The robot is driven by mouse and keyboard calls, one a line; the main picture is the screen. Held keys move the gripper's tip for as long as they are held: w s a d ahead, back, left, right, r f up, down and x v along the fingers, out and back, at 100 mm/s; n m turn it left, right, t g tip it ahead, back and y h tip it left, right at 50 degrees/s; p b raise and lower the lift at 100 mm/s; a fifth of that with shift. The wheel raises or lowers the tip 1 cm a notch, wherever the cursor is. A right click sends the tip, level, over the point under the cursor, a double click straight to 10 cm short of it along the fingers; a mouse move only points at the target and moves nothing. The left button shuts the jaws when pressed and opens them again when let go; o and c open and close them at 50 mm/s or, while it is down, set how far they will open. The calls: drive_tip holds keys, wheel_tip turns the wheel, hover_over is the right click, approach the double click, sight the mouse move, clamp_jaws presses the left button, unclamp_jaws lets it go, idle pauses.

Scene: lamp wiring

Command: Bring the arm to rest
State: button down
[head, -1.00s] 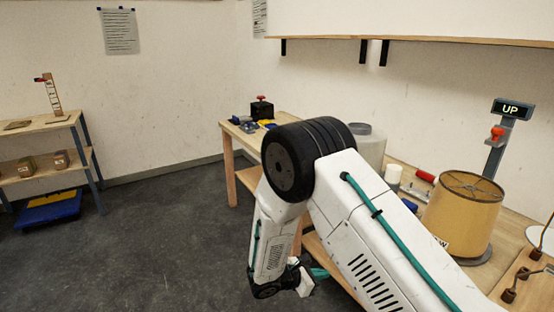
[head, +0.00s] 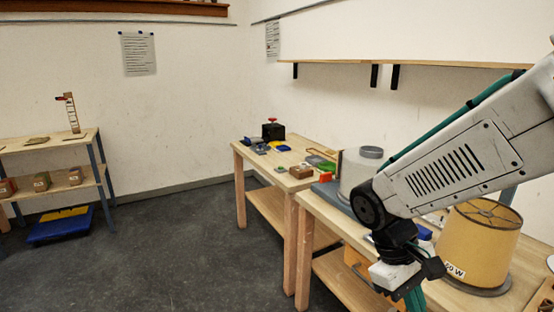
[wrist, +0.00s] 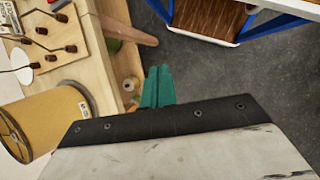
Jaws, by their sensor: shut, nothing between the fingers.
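My arm reaches in from the right edge of the head view, in front of the workbench. My gripper (head: 414,299) points down at the bottom of that view, at the bench's front side, partly cut off by the frame. In the wrist view its teal fingers (wrist: 158,84) lie together with nothing between them, so it is shut and empty. They show over the bench's front edge and the lower shelf. The yellow-tan lamp shade (head: 478,243), marked "60 W", stands on the bench to the right of the gripper. The shade also shows in the wrist view (wrist: 50,112).
The workbench (head: 335,203) holds a grey-white cylinder (head: 360,170) behind my arm. A farther table (head: 262,168) carries small parts and a black box (head: 273,131). A low shelf (head: 45,147) stands at left. The dark floor (head: 165,240) between is clear.

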drive_tip(key=s+d+r+m+t+y, duration=0.2)
drive_tip(key=s+r+m+t+y, duration=0.2)
drive_tip(key=s+r, duration=0.5)
drive_tip(key=shift+s+r+m+t, duration=0.35)
drive_tip(key=shift+s+m+t, duration=0.15)
drive_tip(key=shift+m, duration=0.1)
